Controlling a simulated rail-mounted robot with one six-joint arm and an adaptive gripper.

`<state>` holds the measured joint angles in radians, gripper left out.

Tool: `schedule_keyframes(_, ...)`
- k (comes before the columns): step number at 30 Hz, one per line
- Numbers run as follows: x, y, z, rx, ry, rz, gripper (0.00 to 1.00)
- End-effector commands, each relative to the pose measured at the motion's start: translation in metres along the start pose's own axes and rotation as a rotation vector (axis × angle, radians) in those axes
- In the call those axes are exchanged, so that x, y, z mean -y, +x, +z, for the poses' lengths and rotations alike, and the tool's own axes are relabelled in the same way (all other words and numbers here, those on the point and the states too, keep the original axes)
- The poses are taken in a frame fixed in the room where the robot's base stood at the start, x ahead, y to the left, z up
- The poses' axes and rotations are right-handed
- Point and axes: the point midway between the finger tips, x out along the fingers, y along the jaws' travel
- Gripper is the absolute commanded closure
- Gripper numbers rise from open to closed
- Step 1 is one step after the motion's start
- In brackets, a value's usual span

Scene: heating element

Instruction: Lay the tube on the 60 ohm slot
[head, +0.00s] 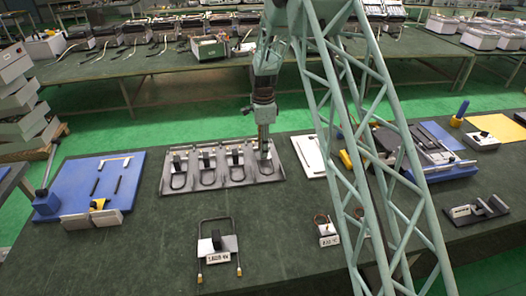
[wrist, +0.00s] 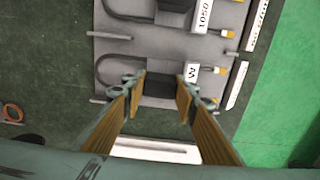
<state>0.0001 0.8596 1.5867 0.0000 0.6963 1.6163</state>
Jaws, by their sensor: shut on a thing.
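A grey rack (head: 222,178) on the green table holds several dark U-shaped tubes, each with a black block, in a row. My gripper (head: 265,150) is down at the rack's rightmost place. In the wrist view, my gripper (wrist: 160,82) is shut on the black block (wrist: 160,90) of a tube (wrist: 108,68). I cannot tell whether this tube rests on the rack or is slightly raised. The neighbouring tube (wrist: 118,10) lies beside a label reading 1050. The label near the held tube is mostly hidden, and no 60 ohm marking is legible.
A blue board (head: 82,172) lies left, a white plate (head: 308,155) right of the rack. The table between rack and wire frame is clear.

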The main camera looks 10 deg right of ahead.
Motion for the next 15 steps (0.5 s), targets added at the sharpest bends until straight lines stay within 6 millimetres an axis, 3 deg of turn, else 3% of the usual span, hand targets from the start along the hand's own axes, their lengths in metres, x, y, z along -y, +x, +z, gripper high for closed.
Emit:
schedule_keyframes(6, 0.000, 0.015, 0.000, 0.000, 0.000, -0.001, 0.89)
schedule_keyframes(15, 0.001, 0.015, 0.000, 0.000, 0.000, -0.001, 0.89)
